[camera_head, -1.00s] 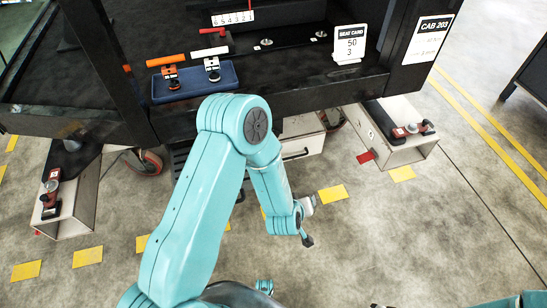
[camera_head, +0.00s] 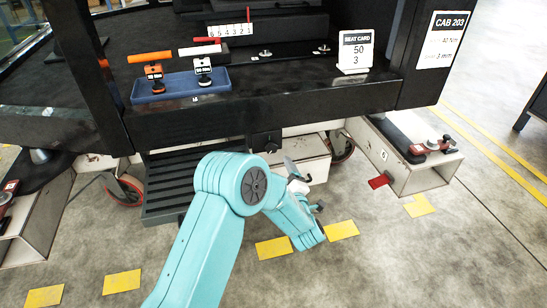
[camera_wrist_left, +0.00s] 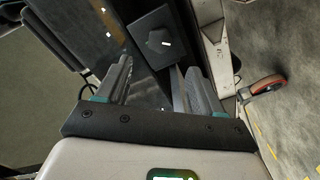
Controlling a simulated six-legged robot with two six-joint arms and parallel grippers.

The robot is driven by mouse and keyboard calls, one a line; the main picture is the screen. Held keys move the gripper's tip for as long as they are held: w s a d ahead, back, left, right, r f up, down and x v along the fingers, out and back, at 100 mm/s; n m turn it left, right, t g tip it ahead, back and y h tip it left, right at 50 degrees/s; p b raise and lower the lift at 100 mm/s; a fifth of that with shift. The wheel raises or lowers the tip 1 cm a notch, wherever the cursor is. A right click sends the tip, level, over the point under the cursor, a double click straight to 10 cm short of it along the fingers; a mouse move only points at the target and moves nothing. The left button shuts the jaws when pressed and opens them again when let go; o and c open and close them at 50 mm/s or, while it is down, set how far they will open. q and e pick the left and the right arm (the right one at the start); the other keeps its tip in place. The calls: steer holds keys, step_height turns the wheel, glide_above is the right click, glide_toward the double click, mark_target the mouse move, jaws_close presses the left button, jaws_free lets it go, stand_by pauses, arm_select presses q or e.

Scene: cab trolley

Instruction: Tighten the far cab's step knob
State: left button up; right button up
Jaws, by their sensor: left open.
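A dark cab fills the top of the head view. A small black knob (camera_head: 268,141) on a dark plate sits under its front edge, above a black slatted step (camera_head: 175,187). In the left wrist view a black square plate with a many-sided knob (camera_wrist_left: 160,40) shows beyond the fingers. My left gripper (camera_head: 300,184) is below and right of the knob in the head view. In the left wrist view my left gripper (camera_wrist_left: 158,68) has its fingers apart with nothing between them. The knob looks apart from the fingers. My right gripper is not in view.
A blue tray (camera_head: 183,95) with an orange-handled and a white-handled tool lies on the cab ledge. A seat card (camera_head: 355,50) and a CAB 203 sign (camera_head: 440,38) stand right. Pale box beams (camera_head: 425,178) and a caster wheel (camera_head: 125,190) flank the step. Floor in front is clear.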

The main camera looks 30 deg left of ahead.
mark_target(272, 149)
arm_select(q)
steer(key=b+x, duration=0.2)
steer(key=x, duration=0.6)
steer(key=shift+w+a+f, duration=0.1)
steer(key=shift+w, duration=0.1)
steer(key=shift+w+a, duration=0.3)
steer(key=shift+a, duration=0.05)
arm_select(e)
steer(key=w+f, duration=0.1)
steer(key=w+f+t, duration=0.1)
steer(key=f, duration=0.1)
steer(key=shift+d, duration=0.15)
arm_select(q)
steer(key=shift+c, duration=0.3)
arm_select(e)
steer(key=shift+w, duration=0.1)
arm_select(q)
steer(key=c, duration=1)
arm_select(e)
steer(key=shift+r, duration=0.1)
